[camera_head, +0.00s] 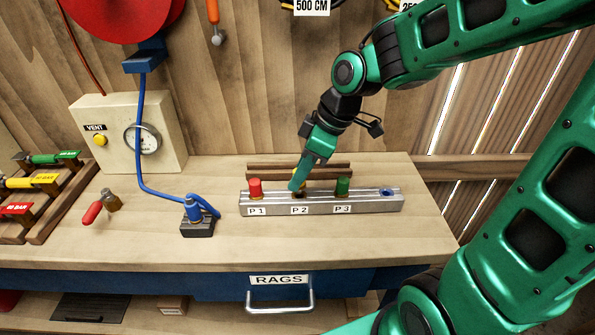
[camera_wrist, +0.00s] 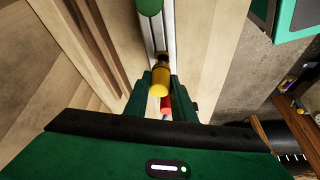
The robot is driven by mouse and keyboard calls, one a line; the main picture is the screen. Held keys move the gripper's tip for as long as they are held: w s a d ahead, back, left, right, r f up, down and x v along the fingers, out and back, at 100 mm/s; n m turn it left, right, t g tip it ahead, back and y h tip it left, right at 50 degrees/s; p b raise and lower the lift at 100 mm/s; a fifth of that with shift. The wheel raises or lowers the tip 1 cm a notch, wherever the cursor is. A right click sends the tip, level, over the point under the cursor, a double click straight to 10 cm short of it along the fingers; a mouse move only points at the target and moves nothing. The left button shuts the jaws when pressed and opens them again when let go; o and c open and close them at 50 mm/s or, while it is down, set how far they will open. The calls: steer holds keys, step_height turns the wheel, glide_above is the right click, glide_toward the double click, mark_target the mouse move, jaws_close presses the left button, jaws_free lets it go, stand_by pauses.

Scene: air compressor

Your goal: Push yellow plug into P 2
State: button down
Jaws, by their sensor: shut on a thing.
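The yellow plug (camera_wrist: 160,82) is between the fingers of my gripper (camera_wrist: 163,92) in the wrist view, and they are shut on it. Its far end is close to a dark opening in the metal rail (camera_wrist: 171,28). In the head view my gripper (camera_head: 297,184) points down at the P 2 position, above the P 2 label (camera_head: 299,210), and mostly hides the plug. A dark spot shows on the rail just under the fingertips. I cannot tell whether the plug's end is inside the hole.
On the rail, a red plug (camera_head: 255,187) stands at P 1 and a green plug (camera_head: 342,186) at P 3. A blue ring-like socket (camera_head: 386,192) is at the right end. A blue hose fitting (camera_head: 195,212) stands left of the rail. Bare bench lies in front.

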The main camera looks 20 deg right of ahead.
steer(key=shift+f, duration=1.35)
steer(key=c, duration=1.2)
jaws_free()
steer(key=shift+r, duration=2.55)
steer(key=v, duration=1.1)
steer(key=s+d+f+m+g+h, duration=0.1)
steer(key=s+d+f+m, duration=0.3)
steer(key=s+d+m, duration=0.2)
steer(key=s+d+f+m+h, duration=0.1)
steer(key=s+d+f+m, duration=0.3)
steer(key=s+d+m, duration=0.1)
steer(key=s+d+f+m+g+h, duration=0.1)
steer(key=s+d+f+m, duration=0.3)
steer(key=s+d+m, duration=0.2)
steer(key=shift+s+d+f+m+g, duration=0.1)
steer(key=shift+s+d+m+g, duration=0.25)
steer(key=shift+d, duration=0.25)
